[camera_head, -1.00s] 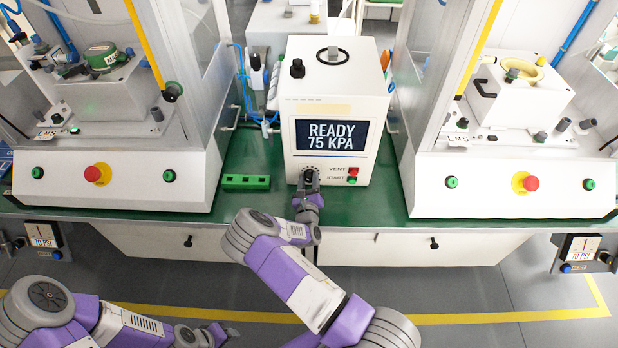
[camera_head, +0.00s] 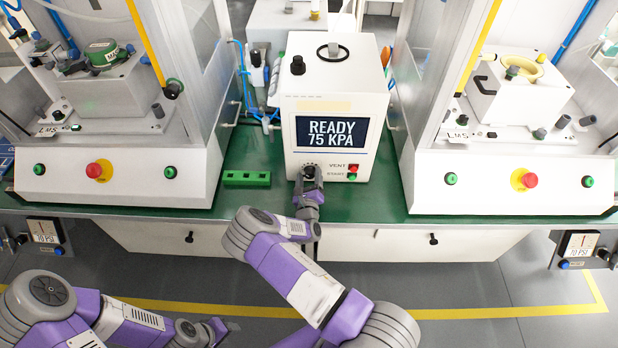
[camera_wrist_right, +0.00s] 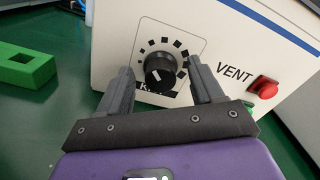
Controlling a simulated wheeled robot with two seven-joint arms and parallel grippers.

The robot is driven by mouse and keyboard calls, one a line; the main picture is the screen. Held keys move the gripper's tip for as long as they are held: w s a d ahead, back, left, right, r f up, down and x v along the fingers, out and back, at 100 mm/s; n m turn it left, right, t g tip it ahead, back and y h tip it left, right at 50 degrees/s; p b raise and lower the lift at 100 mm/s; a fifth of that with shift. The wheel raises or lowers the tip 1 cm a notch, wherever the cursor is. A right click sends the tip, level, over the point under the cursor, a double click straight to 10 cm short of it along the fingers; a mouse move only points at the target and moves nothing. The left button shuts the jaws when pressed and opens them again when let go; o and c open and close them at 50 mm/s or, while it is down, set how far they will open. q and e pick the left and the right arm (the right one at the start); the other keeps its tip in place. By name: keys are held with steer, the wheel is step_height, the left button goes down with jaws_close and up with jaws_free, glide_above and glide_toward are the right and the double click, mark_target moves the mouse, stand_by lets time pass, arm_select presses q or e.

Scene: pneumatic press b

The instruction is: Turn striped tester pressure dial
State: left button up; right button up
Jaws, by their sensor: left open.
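The striped tester (camera_head: 335,110) is a white box with blue stripes, standing mid-table; its screen (camera_head: 332,132) reads "READY 75 KPA". Its pressure dial (camera_head: 309,170) is a black knob at the lower left of the front; in the right wrist view the dial (camera_wrist_right: 160,73) has a white mark and a ring of black squares. My right gripper (camera_head: 308,178) is at the dial. In the right wrist view its fingers (camera_wrist_right: 162,80) stand either side of the knob, with visible gaps. My left gripper (camera_head: 218,330) is open and empty, low in front of the table.
A red VENT button (camera_wrist_right: 264,88) and a green START button (camera_head: 351,178) sit right of the dial. A green block with holes (camera_head: 246,178) lies left of the tester. Enclosed white machines (camera_head: 120,178) (camera_head: 510,182) flank the tester on both sides.

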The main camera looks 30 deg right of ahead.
steer(key=p+v, duration=0.1)
steer(key=v, duration=0.6)
steer(key=shift+s+a+p, duration=0.15)
steer(key=shift+s+p, duration=0.15)
